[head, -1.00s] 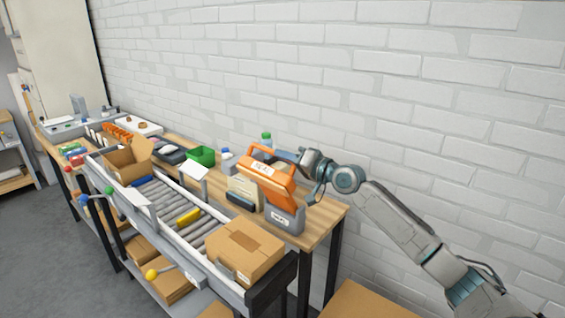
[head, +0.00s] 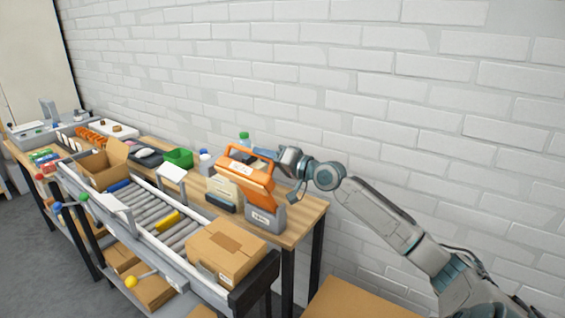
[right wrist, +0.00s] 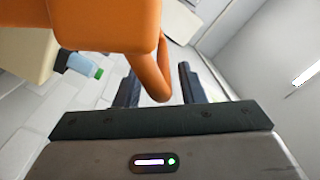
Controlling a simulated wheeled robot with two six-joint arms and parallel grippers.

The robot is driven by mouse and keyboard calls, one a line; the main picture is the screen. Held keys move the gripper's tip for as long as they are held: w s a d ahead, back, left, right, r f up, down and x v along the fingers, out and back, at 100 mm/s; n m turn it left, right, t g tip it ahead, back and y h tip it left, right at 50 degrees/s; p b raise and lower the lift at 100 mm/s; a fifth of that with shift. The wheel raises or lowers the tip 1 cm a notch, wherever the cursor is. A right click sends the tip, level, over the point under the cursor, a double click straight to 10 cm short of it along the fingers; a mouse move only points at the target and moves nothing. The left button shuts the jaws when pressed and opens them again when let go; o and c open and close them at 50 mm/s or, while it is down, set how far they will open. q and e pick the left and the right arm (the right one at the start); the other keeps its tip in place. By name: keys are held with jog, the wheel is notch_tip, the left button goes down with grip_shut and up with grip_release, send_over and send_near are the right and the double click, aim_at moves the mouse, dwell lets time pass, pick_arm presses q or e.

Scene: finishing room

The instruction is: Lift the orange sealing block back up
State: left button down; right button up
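The orange sealing block (head: 246,180) is raised and tilted above its grey base (head: 265,217) near the right end of the wooden bench. Its orange handle loop stands at its upper side. My right gripper (head: 272,159) is at the handle's right, partly hidden behind the block. In the right wrist view, the orange handle (right wrist: 155,75) passes between the two dark fingers of my right gripper (right wrist: 158,78). The fingers stand apart, and a gap shows beside the handle at the right finger. My left gripper is not in view.
A roller conveyor (head: 150,214) runs along the bench front, with a closed cardboard box (head: 226,252) at its near end. A green-capped bottle (head: 244,140) and a green bin (head: 179,158) stand near the wall. The white brick wall (head: 380,100) is close behind my right arm.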

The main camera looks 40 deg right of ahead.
jog(key=p+v, duration=0.8)
jog(key=v, duration=0.2)
dwell(0.8)
jog(key=shift+s, duration=0.1)
dwell(0.6)
